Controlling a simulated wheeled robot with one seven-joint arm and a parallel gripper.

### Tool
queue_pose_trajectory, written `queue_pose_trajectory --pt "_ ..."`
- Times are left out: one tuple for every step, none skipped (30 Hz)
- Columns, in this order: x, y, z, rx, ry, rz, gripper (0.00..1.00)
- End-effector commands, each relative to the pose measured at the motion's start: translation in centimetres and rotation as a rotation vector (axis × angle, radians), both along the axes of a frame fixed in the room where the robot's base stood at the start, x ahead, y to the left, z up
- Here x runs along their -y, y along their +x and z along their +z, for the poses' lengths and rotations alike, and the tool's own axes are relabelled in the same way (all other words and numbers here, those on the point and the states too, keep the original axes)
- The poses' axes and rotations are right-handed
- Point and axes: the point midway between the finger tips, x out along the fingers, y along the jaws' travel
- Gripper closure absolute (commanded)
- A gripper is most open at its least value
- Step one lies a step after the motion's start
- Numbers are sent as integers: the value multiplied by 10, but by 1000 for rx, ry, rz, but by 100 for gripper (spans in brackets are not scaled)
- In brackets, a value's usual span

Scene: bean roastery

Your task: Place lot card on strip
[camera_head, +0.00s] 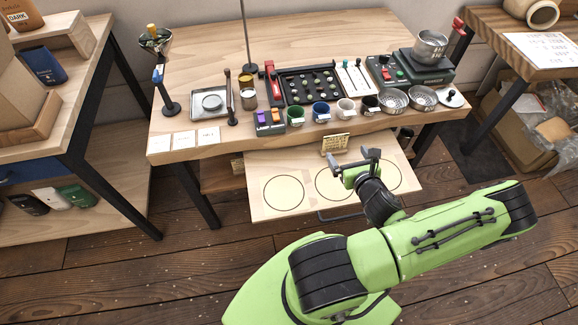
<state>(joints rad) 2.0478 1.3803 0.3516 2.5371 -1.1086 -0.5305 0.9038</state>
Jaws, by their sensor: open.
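Three white cards with small print lie in a row at the front left of the wooden table: a left card (159,144), a middle card (184,140) and a right card (209,136). A small yellowish card with dark writing (335,143) shows at the table's front edge, close behind my gripper; I cannot tell whether it stands or hangs there. My gripper (356,161) is open, over the pull-out board, with nothing visible between its fingers. I cannot tell which card is the lot card, and no strip is clearly recognisable.
The pull-out board (312,207) with ringed circles juts out below the table (290,150). Cups (321,112), metal bowls (393,100), a black tray (310,86) and a scale (420,68) crowd the tabletop. A shelf (85,140) stands left, another table (495,45) right.

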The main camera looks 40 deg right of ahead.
Motion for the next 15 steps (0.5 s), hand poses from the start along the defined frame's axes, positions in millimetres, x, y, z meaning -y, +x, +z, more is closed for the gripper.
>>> queue_pose_trajectory --pt "-8 13 7 -31 -54 83 0" --pt "-16 23 11 -58 -99 157 0" --pt "-30 38 19 -103 -177 278 0" --pt "-43 50 24 -142 -245 385 0" --pt "-59 62 30 -181 -320 499 0" --pt "-80 75 37 -231 -422 655 0" --pt "-97 82 41 -267 -499 771 0" --pt "-113 89 46 -301 -578 888 0" --pt "-134 94 52 -349 -687 1043 0" --pt "-150 97 56 -382 -771 1158 0" --pt "-165 99 62 -415 -857 1271 0" --pt "-184 99 70 -457 -975 1416 0" --pt "-197 98 76 -488 -1064 1519 0" --pt "-209 96 83 -516 -1152 1618 0" --pt "-223 92 94 -555 -1271 1739 0"
